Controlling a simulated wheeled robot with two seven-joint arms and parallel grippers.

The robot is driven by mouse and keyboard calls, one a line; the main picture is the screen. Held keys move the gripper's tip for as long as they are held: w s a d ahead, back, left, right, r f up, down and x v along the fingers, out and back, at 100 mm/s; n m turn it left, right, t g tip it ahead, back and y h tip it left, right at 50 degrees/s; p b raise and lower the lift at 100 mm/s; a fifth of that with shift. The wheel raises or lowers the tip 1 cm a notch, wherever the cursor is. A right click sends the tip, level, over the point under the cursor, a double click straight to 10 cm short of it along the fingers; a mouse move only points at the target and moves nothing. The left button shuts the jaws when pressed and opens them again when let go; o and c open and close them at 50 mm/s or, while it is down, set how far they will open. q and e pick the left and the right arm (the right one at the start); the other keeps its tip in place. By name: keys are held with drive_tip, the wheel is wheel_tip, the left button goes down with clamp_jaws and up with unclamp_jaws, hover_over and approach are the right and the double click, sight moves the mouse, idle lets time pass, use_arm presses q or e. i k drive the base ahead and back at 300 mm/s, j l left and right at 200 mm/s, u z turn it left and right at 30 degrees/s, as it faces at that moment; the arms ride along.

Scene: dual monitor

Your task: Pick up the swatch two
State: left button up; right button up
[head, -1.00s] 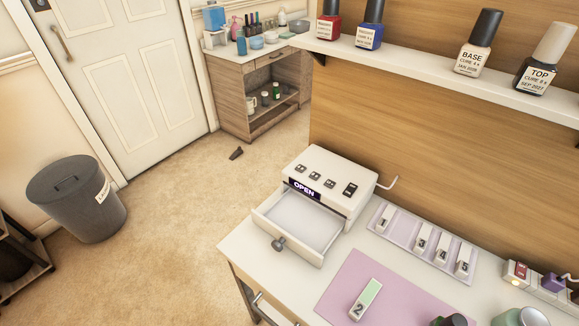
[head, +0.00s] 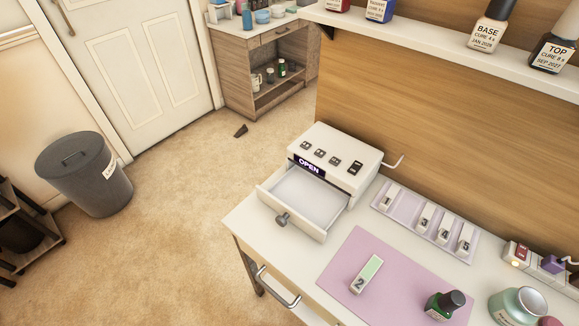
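Swatch two (head: 368,273) is a small white block marked "2" with a pale green strip on top. It lies flat on the pink mat (head: 339,291) on the white table. Neither of my grippers shows in the head view.
Behind the mat is a white lamp box (head: 341,158) reading OPEN, its drawer (head: 304,203) pulled out and empty. A tray (head: 409,208) holds swatches 1, 3, 4 and 5. A dark green bottle (head: 443,305) and a mint jar (head: 517,306) stand at right. A shelf (head: 450,50) overhangs behind.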

sight(371, 267)
drive_tip(key=k+l+z, duration=0.1)
drive_tip(key=z, duration=0.6)
drive_tip(key=j+z, duration=0.45)
drive_tip(key=k+j+z, duration=0.15)
drive_tip(key=j+z, duration=0.3)
drive_tip(key=k+j+z, duration=0.15)
drive_tip(key=j+z, duration=0.3)
drive_tip(key=k+j+z, duration=0.15)
drive_tip(key=z, duration=0.3)
drive_tip(key=k+j+z, duration=0.3)
drive_tip(key=z, duration=0.15)
